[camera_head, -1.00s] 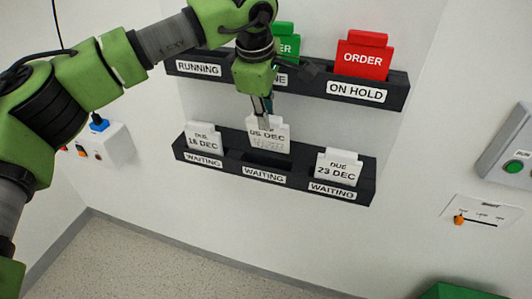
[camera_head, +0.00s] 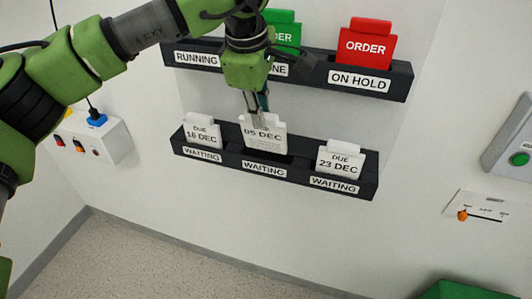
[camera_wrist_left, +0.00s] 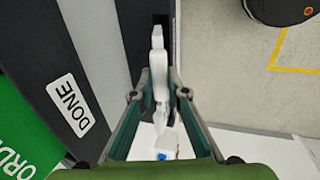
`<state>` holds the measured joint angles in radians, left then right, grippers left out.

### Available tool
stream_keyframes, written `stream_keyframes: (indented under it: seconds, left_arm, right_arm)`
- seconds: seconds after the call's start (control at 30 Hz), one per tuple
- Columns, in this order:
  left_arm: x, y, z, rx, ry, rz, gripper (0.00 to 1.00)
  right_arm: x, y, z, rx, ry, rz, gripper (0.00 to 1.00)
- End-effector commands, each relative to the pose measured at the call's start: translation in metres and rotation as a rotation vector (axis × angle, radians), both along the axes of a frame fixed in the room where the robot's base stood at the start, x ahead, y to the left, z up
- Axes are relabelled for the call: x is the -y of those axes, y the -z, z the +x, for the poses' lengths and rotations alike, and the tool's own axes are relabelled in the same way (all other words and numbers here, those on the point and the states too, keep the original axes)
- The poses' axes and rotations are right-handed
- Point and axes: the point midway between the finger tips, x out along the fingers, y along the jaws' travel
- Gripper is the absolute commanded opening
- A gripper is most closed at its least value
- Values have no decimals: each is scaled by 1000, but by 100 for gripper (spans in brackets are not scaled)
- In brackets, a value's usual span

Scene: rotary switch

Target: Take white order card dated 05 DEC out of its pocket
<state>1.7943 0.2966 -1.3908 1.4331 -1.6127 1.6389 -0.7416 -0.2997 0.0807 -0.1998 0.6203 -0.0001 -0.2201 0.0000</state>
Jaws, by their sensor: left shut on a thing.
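The white card dated 05 DEC (camera_head: 264,138) is in the head view at the middle pocket of the lower dark rack (camera_head: 229,160). It stands higher than the cards beside it, with lines of small print showing under the date. Dark pocket interior shows below its lower edge; I cannot tell whether that edge is fully clear of the pocket. My left gripper (camera_head: 260,120) comes from above and is shut on the card's top. In the left wrist view, the card (camera_wrist_left: 160,65) shows nearly edge-on between the fingers. My right gripper is not in view.
White cards 18 DEC (camera_head: 202,136) and 23 DEC (camera_head: 339,164) stand in the pockets either side. Above, the upper rack (camera_head: 317,73) holds a red card (camera_head: 366,48) and a green card (camera_head: 285,33). A switch box (camera_head: 97,141) is at left. The wall below is bare.

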Motion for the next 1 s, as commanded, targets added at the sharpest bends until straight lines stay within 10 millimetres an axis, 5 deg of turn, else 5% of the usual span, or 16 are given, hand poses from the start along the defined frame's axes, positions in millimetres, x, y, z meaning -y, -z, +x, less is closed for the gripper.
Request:
stream_keyframes:
  seconds: [0.43,0.83,1.0]
  left_arm:
    - [-10,1,-29,2,1,1,0]
    - [-11,0,-33,1,2,1,0]
    - [-23,14,-38,-3,84,1,0]
  right_arm:
    - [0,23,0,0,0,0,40]
    - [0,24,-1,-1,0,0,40]
    - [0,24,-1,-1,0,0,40]
